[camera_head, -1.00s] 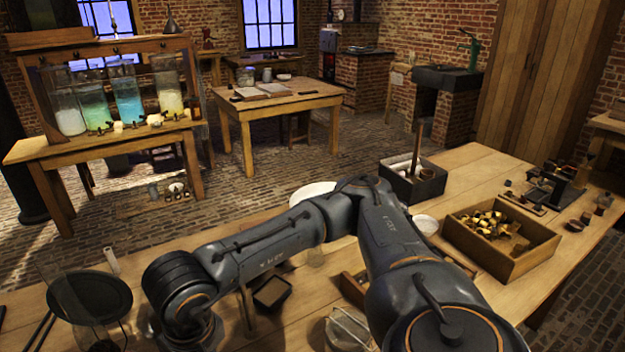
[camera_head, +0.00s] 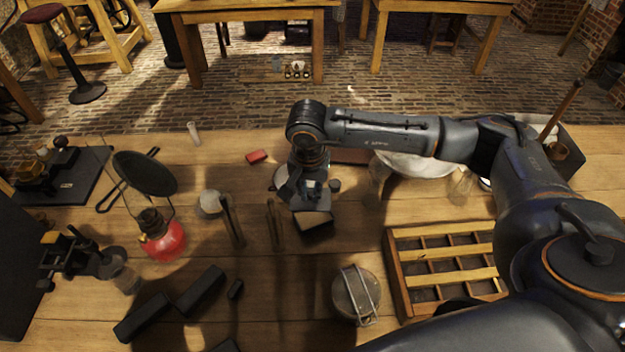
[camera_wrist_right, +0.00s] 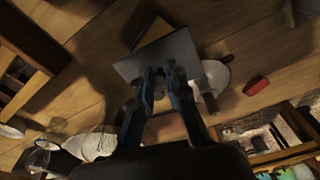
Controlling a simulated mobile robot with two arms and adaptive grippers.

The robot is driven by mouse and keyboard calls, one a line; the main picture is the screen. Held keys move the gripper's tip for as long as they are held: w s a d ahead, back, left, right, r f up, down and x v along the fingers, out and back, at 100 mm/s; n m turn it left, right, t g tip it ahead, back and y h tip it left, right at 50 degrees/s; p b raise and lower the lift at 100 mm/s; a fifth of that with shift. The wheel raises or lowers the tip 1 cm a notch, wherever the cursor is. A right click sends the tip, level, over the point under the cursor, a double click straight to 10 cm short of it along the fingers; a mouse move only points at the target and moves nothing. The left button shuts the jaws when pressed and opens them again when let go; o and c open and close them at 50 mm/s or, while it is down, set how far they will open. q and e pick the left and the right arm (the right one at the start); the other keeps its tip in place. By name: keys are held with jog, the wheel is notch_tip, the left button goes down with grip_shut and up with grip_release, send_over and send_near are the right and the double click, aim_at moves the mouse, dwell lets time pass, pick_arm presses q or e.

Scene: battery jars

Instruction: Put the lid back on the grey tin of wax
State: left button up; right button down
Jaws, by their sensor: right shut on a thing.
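My right gripper (camera_head: 312,188) points down over the middle of the table, and its fingers (camera_wrist_right: 160,85) are shut on a flat grey square lid (camera_wrist_right: 150,62). The lid also shows under the gripper in the head view (camera_head: 311,203). The square, dark-sided tin of wax (camera_head: 315,225) stands just below and nearer the camera. Its tan top shows past the lid's edge, also in the wrist view (camera_wrist_right: 152,32). The lid hides part of the tin and looks offset from it. I cannot tell whether they touch. My left gripper is not in view.
A pale round dish (camera_wrist_right: 215,77) and a red block (camera_head: 257,157) lie close by. A red lamp (camera_head: 163,238) and thin upright pieces (camera_head: 232,222) stand left. A wire-bailed jar (camera_head: 357,295) and a compartment tray (camera_head: 397,275) are at front right.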

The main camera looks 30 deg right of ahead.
jog(key=shift+w+d+f+m, duration=0.35)
jog(key=shift+d+f+m, duration=0.15)
jog(key=shift+d+f, duration=0.1)
jog(key=shift+f+b, duration=0.55)
jog(key=shift+f, duration=0.45)
notch_tip(320, 180, down, 3)
jog(key=shift+r+b, duration=0.1)
jog(key=shift+b, duration=0.7)
jog(key=shift+f+b, duration=0.75)
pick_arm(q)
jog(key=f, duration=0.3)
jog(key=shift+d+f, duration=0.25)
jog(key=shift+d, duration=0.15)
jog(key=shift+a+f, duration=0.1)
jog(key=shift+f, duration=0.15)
pick_arm(e)
jog(key=shift+r, duration=0.1)
pick_arm(q)
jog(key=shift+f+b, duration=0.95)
jog(key=shift+b, duration=0.2)
pick_arm(e)
jog(key=shift+f, duration=0.2)
jog(key=c, duration=1.3)
grip_release()
